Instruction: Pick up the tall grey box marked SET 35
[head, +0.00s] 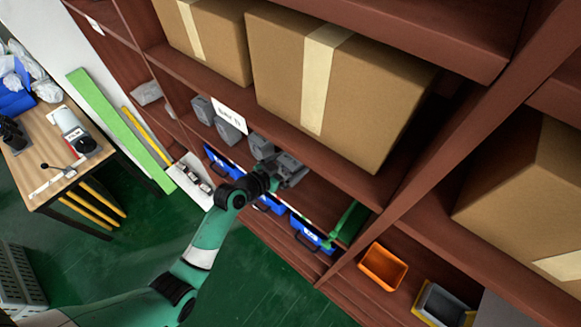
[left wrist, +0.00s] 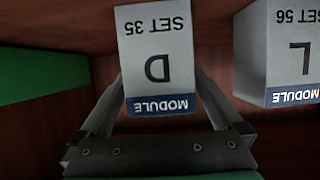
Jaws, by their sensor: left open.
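The tall grey box marked SET 35 (left wrist: 155,45) shows upside down in the left wrist view, with a large D and a blue MODULE band. My left gripper (left wrist: 158,88) is open, one finger on each side of the box's MODULE end. I cannot tell whether the fingers touch it. In the head view my left gripper (head: 277,168) reaches in among the grey boxes on the shelf, and the labels there are too small to read. My right gripper is not in view.
A grey box marked SET 56 (left wrist: 275,55) stands close on the right in the left wrist view. More grey boxes (head: 229,132) sit along the shelf under large cardboard boxes (head: 335,85). Blue bins (head: 310,236) and an orange bin (head: 383,267) lie lower.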

